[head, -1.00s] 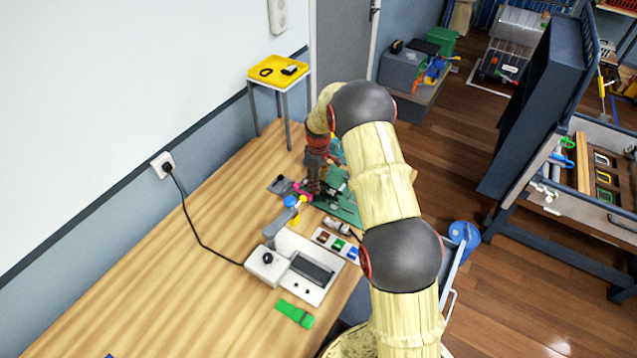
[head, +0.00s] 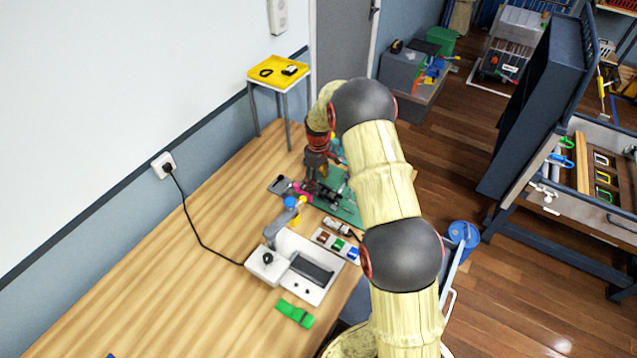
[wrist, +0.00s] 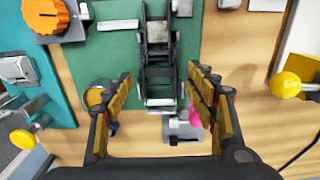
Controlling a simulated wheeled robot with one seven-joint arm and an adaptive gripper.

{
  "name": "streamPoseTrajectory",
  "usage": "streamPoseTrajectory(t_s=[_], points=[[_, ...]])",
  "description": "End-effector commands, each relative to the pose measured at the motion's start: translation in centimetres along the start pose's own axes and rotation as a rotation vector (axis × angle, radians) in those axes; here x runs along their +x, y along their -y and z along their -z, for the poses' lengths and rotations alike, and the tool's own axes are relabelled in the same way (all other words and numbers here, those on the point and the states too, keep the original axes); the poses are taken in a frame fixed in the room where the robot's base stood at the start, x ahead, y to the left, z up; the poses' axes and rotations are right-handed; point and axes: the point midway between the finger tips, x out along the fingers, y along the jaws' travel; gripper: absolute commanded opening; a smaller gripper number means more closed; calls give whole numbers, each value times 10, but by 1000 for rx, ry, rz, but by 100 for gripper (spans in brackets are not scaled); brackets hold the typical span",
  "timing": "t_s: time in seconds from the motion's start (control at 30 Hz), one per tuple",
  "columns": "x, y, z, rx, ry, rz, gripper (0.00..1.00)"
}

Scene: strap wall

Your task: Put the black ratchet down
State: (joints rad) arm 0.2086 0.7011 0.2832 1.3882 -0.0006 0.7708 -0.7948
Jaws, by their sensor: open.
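The black ratchet (wrist: 158,60), a dark frame with silvery cross bars, lies on the green mat (wrist: 112,55) in the wrist view. My gripper (wrist: 159,76) is open, with one finger on each side of the ratchet's near part and gaps between them and it. In the head view, my gripper (head: 316,178) is above the far part of the table, beside the green mat (head: 348,212). The ratchet is small and partly hidden there among dark parts.
An orange knob (wrist: 45,15) is at the wrist view's upper left, and a yellow ball (wrist: 286,85) is at right. The table's left side is clear.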

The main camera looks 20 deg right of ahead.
Motion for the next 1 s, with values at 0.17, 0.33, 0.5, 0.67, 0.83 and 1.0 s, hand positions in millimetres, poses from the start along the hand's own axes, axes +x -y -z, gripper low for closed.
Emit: streamPoseTrajectory(t_s=[0.17,0.33,0.5,0.67,0.83,1.0], points=[[-38,-1,1,0,-4,-4,57],[-75,-1,1,0,-4,-4,57],[-102,-1,1,0,-3,-3,57],[-115,0,0,0,-2,-2,57],[-141,8,-1,18,-15,-15,57],[-202,38,-12,74,-56,-50,57]])
